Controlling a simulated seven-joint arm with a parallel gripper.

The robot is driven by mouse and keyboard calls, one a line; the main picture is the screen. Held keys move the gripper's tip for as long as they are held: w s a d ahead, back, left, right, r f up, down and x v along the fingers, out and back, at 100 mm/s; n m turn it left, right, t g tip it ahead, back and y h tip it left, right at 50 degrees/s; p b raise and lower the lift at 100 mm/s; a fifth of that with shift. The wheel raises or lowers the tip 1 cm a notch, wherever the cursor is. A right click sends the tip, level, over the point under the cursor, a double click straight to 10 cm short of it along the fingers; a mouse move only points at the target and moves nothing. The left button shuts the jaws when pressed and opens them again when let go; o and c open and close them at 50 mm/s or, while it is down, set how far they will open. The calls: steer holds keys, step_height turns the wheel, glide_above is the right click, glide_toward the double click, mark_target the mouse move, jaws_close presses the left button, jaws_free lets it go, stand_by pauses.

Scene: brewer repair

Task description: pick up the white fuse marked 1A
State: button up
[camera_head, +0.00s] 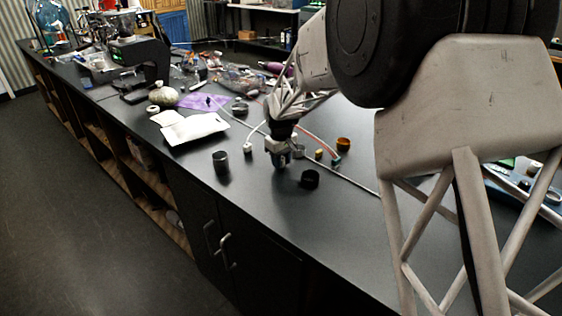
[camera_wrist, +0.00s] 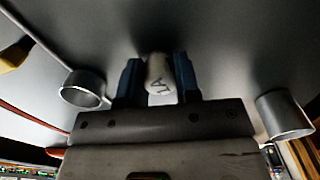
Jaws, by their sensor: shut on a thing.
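In the head view my gripper (camera_head: 280,160) points down, low over the black bench. The fuse is too small to make out there. I cannot tell whether the fuse still touches the bench.
A dark cup (camera_head: 220,162) stands left of my gripper and a black ring-shaped part (camera_head: 309,179) lies to its right. Hoses and small parts, one an orange-brown cap (camera_head: 343,144), lie behind. A white tray (camera_head: 194,128) is further left. The front bench top is clear.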

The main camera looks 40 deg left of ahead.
steer(key=shift+r, duration=0.6)
step_height(320, 180, up, 2)
steer(key=shift+r, duration=0.1)
steer(key=s+d, duration=0.3)
steer(key=d, duration=0.1)
steer(key=s+d+r, duration=0.1)
steer(key=s+d, duration=0.2)
steer(key=d, duration=0.1)
steer(key=s+d, duration=0.4)
steer(key=shift+d+r, duration=0.2)
steer(key=shift+d, duration=0.05)
